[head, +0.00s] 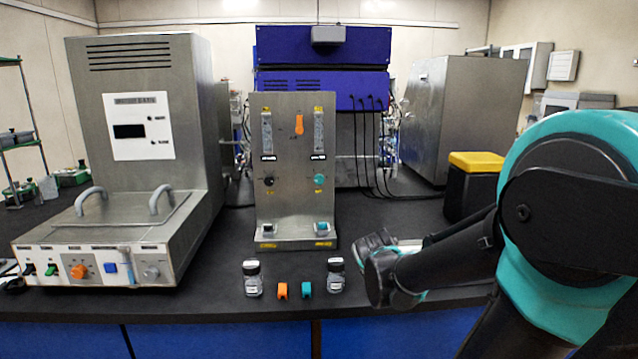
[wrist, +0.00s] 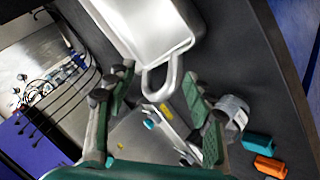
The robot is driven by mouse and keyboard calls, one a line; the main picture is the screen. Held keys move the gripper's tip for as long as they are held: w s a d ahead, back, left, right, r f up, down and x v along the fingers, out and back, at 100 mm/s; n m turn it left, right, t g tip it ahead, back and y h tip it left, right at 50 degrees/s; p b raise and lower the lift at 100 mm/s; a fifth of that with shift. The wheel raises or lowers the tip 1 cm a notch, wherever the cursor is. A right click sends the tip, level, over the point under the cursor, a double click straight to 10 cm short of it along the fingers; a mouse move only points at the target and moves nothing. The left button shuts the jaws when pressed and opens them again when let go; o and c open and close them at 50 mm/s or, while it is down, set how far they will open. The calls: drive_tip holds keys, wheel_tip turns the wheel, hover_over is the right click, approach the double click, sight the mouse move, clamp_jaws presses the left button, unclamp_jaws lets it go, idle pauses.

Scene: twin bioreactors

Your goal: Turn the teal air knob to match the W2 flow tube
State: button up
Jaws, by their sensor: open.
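The teal air knob (head: 319,180) is on the right of the upright metal panel (head: 294,160), below the right flow tube (head: 318,132). A black knob (head: 268,181) is below the left flow tube (head: 267,133). The tube labels are too small to read, so I cannot tell which is W2. My gripper (wrist: 158,76) is open in the wrist view, its green-padded fingers apart with nothing held between them. In the head view my arm's dark end is right of the panel and its fingers are not clear. The teal knob's setting is not readable.
Two capped vials (head: 252,278) (head: 336,275), an orange clip (head: 282,290) and a teal clip (head: 307,289) stand before the panel. A large metal unit with handles (head: 140,215) is at left. A yellow-lidded black bin (head: 474,185) is at right. Cables hang behind.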

drive_tip(key=w+r+n, duration=0.1)
drive_tip(key=n, duration=0.1)
drive_tip(key=w+r+n+t, duration=0.1)
drive_tip(key=r+n, duration=0.1)
drive_tip(key=w+r+n+t+h, duration=0.1)
drive_tip(key=w, duration=0.1)
drive_tip(key=shift+a+r+n, duration=0.25)
drive_tip(key=shift+a+n, duration=0.05)
drive_tip(key=shift+n, duration=0.1)
drive_tip(key=w+a+r+n+t, duration=0.3)
drive_tip(key=w+r+n, duration=0.15)
drive_tip(key=n, duration=0.25)
drive_tip(key=n+t+y, duration=0.4)
drive_tip(key=n, duration=1)
approach(319, 180)
drive_tip(key=w, duration=0.8)
drive_tip(key=shift+w+r, duration=0.1)
drive_tip(key=shift+w, duration=0.2)
drive_tip(key=shift+c, duration=0.5)
drive_tip(key=c, duration=1.1)
drive_tip(key=shift+o, duration=0.2)
